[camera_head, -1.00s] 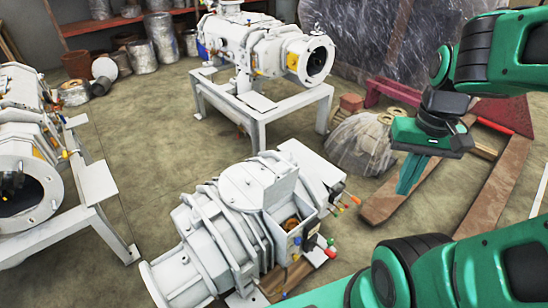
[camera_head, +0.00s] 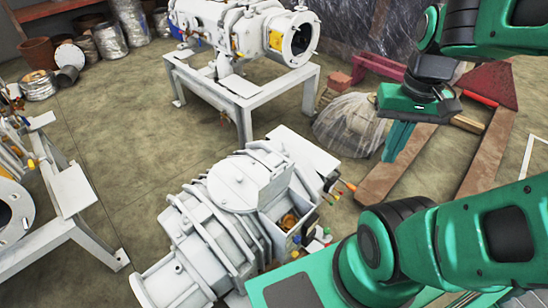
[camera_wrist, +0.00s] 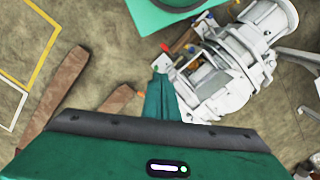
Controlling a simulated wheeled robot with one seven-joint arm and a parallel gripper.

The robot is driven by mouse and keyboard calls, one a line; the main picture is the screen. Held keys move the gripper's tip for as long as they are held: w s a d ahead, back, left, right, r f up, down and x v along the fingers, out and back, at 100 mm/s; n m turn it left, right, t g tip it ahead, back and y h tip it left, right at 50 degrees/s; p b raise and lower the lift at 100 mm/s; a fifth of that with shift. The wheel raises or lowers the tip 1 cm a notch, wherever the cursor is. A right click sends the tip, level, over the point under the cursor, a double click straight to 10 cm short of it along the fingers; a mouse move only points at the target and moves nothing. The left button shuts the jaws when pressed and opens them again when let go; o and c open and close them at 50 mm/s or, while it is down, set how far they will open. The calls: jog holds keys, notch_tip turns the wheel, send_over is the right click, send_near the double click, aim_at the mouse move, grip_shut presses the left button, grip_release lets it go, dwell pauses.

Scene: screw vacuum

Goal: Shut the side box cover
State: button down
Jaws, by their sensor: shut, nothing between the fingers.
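The near white screw vacuum pump (camera_head: 215,228) lies on the floor in the lower middle of the head view. On its right side is an open side box (camera_head: 291,222) with a brownish part inside. Its cover (camera_head: 277,190) stands raised, leaving the box mouth open. The pump also shows in the wrist view (camera_wrist: 235,65), top right. My gripper (camera_head: 396,158) points down, shut and empty, right of the pump and apart from it. Its closed fingers show in the wrist view (camera_wrist: 160,80), beyond the wrist's dark edge.
Another white machine (camera_head: 240,35) stands on a metal frame behind. A third machine's frame (camera_head: 70,195) is at left. A wrapped grey mound (camera_head: 350,122), wooden beams (camera_head: 425,165) and a dark red ramp (camera_head: 490,85) lie right. Small coloured knobs stick out beside the box.

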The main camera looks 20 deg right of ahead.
jog(key=w+a+f+n, duration=0.2)
jog(key=w+a+n, duration=0.1)
jog(key=w, duration=0.6)
jog(key=w+a+f+n, duration=0.1)
jog(key=w+a+n, duration=0.15)
jog(key=w, duration=0.55)
jog(key=w+a+f+n, duration=0.5)
jog(key=w+a+f, duration=0.3)
jog(key=w+a, duration=0.4)
jog(key=s+d+f, duration=0.1)
jog(key=s+f, duration=0.2)
jog(key=f, duration=0.8)
jog(key=shift+s+d, duration=0.15)
jog(key=shift+d, duration=0.15)
jog(key=shift+s+a, duration=0.1)
jog(key=shift+a, duration=0.05)
